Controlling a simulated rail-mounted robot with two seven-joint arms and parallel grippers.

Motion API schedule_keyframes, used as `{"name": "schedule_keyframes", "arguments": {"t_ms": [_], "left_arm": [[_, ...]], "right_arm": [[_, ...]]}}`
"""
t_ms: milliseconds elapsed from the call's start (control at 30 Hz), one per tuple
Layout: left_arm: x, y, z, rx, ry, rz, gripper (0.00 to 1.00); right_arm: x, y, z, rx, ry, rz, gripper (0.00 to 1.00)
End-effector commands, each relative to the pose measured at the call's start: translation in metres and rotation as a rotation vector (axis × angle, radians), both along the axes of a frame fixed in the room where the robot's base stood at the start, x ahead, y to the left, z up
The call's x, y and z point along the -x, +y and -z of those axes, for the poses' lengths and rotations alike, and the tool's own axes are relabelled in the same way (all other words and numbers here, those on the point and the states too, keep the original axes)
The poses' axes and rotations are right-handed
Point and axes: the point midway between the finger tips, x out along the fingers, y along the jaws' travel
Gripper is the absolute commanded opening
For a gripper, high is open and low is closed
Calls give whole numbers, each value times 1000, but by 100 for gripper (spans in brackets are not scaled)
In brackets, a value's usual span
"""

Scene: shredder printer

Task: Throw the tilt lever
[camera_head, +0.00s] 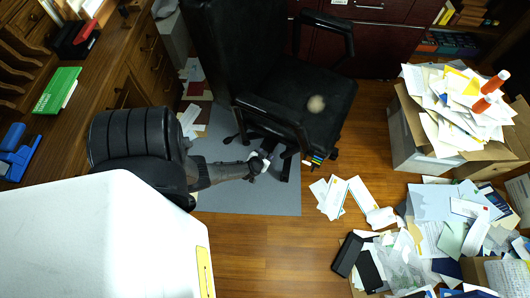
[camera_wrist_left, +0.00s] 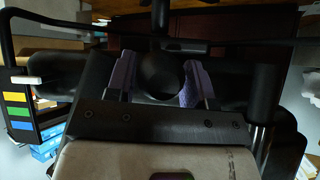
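The black office chair (camera_head: 282,88) stands at the upper middle of the head view, its seat tilted toward the camera. My left gripper (camera_head: 262,162) reaches in low beside the chair, under its armrest and close to the base. In the left wrist view, the gripper's purple finger pads (camera_wrist_left: 158,82) stand apart, one on each side of a dark rounded part (camera_wrist_left: 160,76). I cannot tell if that part is the tilt lever's end, or if the pads touch it. The lever is not clearly seen in the head view. My right gripper is not in view.
A grey mat (camera_head: 262,200) lies under the chair. Loose papers (camera_head: 335,195) and a black box (camera_head: 347,254) lie on the floor to the right, near paper-filled cardboard boxes (camera_head: 405,150). A wooden desk (camera_head: 110,65) stands left. Colour-tabbed items (camera_wrist_left: 18,112) show in the wrist view.

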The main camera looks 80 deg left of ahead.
Motion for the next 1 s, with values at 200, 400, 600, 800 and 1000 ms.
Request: {"name": "schedule_keyframes", "arguments": {"t_ms": [200, 400, 600, 800, 1000], "left_arm": [[2, -1, 2, 2, 3, 0, 61], [3, -3, 0, 4, 5, 1, 61], [14, -14, -17, 5, 5, -1, 61], [34, -35, -41, 5, 6, -1, 61], [52, -56, -63, 5, 5, -1, 61]], "right_arm": [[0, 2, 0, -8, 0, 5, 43], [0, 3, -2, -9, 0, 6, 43], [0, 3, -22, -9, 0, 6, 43], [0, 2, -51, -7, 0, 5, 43], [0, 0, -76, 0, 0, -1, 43]]}}
